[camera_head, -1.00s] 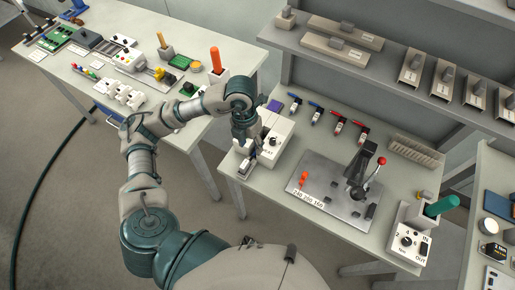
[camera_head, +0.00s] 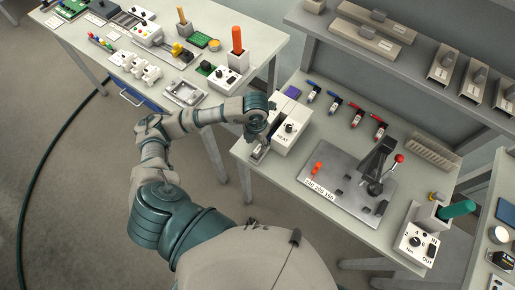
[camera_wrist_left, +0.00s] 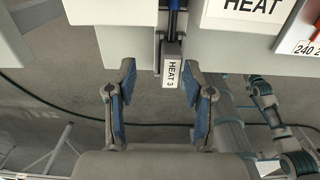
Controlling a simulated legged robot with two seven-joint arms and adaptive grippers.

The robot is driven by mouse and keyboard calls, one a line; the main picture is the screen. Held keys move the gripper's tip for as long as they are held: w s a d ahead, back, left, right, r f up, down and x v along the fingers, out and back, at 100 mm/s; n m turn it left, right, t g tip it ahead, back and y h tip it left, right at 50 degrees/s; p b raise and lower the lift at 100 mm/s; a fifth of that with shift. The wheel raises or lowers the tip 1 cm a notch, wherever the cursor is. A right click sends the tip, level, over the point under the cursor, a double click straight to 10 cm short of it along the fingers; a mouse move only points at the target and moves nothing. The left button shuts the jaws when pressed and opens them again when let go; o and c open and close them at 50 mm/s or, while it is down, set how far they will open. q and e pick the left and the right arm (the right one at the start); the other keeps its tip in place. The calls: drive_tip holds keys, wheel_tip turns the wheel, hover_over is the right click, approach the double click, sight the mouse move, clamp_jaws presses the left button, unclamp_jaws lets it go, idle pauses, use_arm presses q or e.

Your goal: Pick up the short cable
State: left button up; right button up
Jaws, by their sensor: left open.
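My left gripper (camera_head: 260,138) is at the left side of the white HEAT box (camera_head: 293,129) in the head view. In the left wrist view my left gripper (camera_wrist_left: 160,72) is open and empty, with its two blue-padded fingers apart. A small grey block labelled HEAT 3 (camera_wrist_left: 171,72) sits between and just beyond the fingertips, at the table edge. A dark blue rod or cable piece (camera_wrist_left: 173,22) runs up from this block; I cannot tell if it is the short cable. No other short cable can be made out. My right gripper is not in view.
The bench (camera_head: 270,180) carries a grey plate (camera_head: 345,190) with a lever press, several red and blue tools, and a selector box (camera_head: 415,242). A shelf (camera_head: 400,60) stands behind. Another bench (camera_head: 205,68) stands left, with a floor gap between.

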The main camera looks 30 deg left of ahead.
sight(259, 147)
use_arm(q)
wheel_tip(259, 147, down, 3)
drive_tip(key=shift+d+f, duration=0.15)
drive_tip(key=shift+f, duration=0.05)
drive_tip(key=shift+d+r, duration=0.25)
drive_tip(key=shift+d, duration=0.95)
drive_tip(key=c, duration=0.5)
drive_tip(key=shift+a, duration=0.25)
drive_tip(key=c, duration=0.4)
drive_tip(key=shift+a+f, duration=0.3)
drive_tip(key=shift+a, duration=0.55)
clamp_jaws()
drive_tip(key=shift+d, duration=0.25)
drive_tip(key=shift+d+r, duration=0.15)
drive_tip(key=shift+d, duration=0.05)
wheel_tip(259, 147, up, 4)
drive_tip(key=shift+w+f, duration=0.1)
drive_tip(key=r, duration=0.5)
drive_tip(key=shift+a+r, duration=0.25)
drive_tip(key=shift+r, duration=0.15)
drive_tip(key=shift+d+r, duration=0.25)
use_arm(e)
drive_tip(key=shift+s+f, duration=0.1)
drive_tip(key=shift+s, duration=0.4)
